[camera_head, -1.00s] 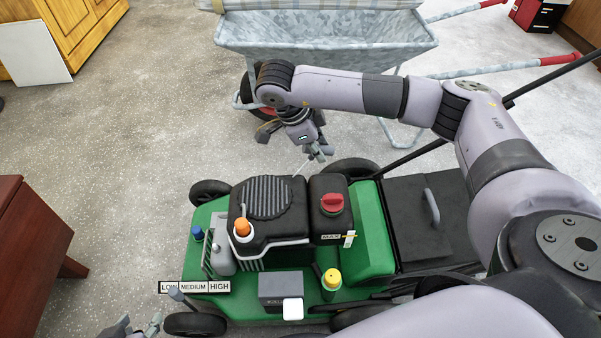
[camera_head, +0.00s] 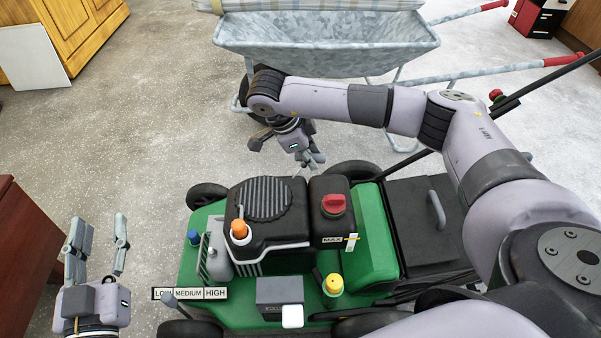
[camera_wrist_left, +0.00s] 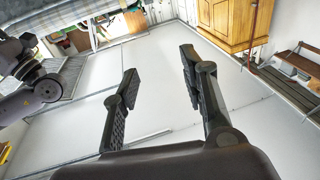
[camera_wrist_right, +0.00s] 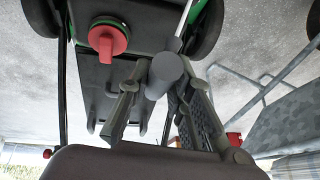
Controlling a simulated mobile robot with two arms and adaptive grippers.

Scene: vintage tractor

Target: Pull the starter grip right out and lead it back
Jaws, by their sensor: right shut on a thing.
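The green mower (camera_head: 365,225) stands in the middle of the head view, with its black engine (camera_head: 268,205) on top. My right gripper (camera_head: 312,160) is behind the engine, low over the floor side of the mower. In the right wrist view it (camera_wrist_right: 163,85) is shut on a dark grey cylindrical starter grip (camera_wrist_right: 166,70), held between its fingers. In the head view the grip is mostly hidden by the fingers, and a short pale piece of cord shows near the engine's back edge. My left gripper (camera_head: 99,235) is open and empty, left of the mower, fingers pointing away.
A grey wheelbarrow (camera_head: 325,42) stands behind my right arm. A dark red wooden cabinet (camera_head: 25,255) is at the left edge. The floor (camera_head: 140,130) between cabinet, mower and wheelbarrow is clear.

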